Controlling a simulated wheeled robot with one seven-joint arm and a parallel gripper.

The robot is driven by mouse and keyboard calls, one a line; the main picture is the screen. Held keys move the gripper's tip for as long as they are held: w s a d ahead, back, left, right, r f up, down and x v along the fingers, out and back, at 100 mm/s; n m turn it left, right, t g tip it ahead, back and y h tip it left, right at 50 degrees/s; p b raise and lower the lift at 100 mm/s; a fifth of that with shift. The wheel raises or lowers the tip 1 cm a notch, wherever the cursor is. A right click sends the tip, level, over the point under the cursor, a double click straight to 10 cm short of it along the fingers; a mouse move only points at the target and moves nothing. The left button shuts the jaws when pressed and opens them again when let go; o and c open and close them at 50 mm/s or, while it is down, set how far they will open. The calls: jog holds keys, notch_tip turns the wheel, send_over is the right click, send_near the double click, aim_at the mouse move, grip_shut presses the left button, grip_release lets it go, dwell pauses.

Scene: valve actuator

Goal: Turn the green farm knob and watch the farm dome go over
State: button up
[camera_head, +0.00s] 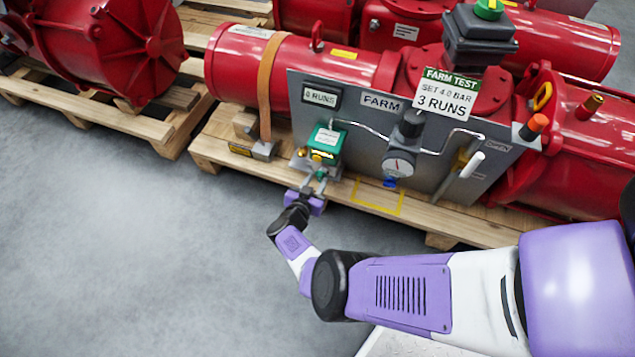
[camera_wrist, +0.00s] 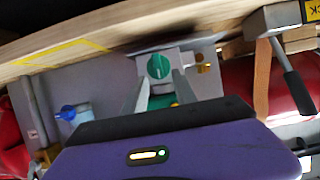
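The green knob (camera_wrist: 159,66) sits on a grey valve block in the wrist view, with a pale line across its face. In the head view I see the green-topped valve (camera_head: 325,142) at the left of the FARM panel, above my gripper (camera_head: 318,182). In the wrist view my gripper (camera_wrist: 162,84) has its two fingers apart, pointing at the valve block, their tips near the knob's two sides. Nothing is held between them; contact cannot be told. The farm dome (camera_head: 489,9) is green, on the dark box atop the red actuator, partly cut off by the frame.
The grey panel (camera_head: 345,105) carries a "0 RUNS" counter (camera_head: 321,96), a gauge (camera_head: 398,165) and a blue knob (camera_head: 390,182). A sign (camera_head: 447,92) reads "SET 4.0 BAR, 3 RUNS". A lever (camera_wrist: 298,92) stands beside a strap. Left floor (camera_head: 120,230) is clear.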

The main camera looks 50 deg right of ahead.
jog(key=shift+w+d+f, duration=0.25)
jog(key=shift+d, duration=0.35)
grip_shut()
